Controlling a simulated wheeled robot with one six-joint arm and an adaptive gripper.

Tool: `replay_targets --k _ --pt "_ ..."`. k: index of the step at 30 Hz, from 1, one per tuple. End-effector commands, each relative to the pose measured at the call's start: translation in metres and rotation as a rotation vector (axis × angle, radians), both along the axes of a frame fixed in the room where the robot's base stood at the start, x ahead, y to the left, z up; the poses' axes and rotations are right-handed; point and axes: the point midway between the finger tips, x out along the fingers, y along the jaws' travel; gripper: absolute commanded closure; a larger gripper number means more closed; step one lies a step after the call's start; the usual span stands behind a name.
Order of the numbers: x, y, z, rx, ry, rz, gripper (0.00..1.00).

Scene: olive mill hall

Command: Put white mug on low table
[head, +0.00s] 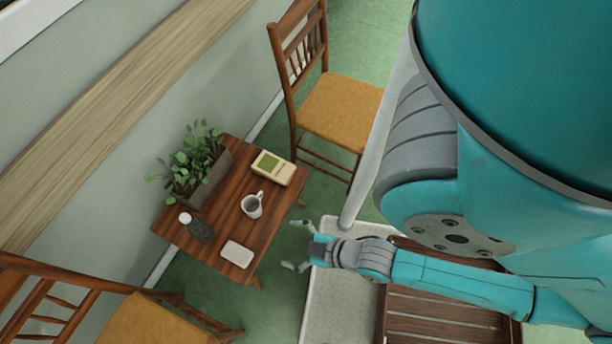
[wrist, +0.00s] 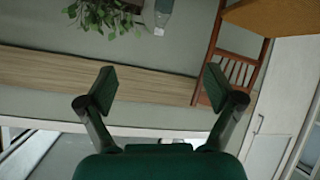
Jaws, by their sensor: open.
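The white mug (head: 252,206) stands upright on the low table (head: 225,222), a small wooden table, near its middle right in the head view. My gripper (head: 296,245) is open and empty, to the right of the table and apart from the mug. In the wrist view my gripper's two dark fingers (wrist: 157,90) are spread with nothing between them. The mug is not in the wrist view.
The table also holds a potted plant (head: 198,172), a dark bottle (head: 195,227), a beige device (head: 274,167) and a white rounded block (head: 236,254). Wooden chairs stand behind (head: 338,108) and at lower left (head: 150,318). A wall runs along the left.

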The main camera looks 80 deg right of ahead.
Motion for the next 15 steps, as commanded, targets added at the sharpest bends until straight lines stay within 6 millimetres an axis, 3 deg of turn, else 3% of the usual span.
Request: replay_targets --k 3,6,10,15 --pt "-0.019 0.010 0.053 0.072 -0.111 0.008 0.08" --pt "-0.028 0.016 0.093 0.133 -0.196 0.017 0.08" --pt "-0.036 0.022 0.128 0.195 -0.267 0.030 0.08" --pt "-0.038 0.024 0.145 0.227 -0.301 0.038 0.08"
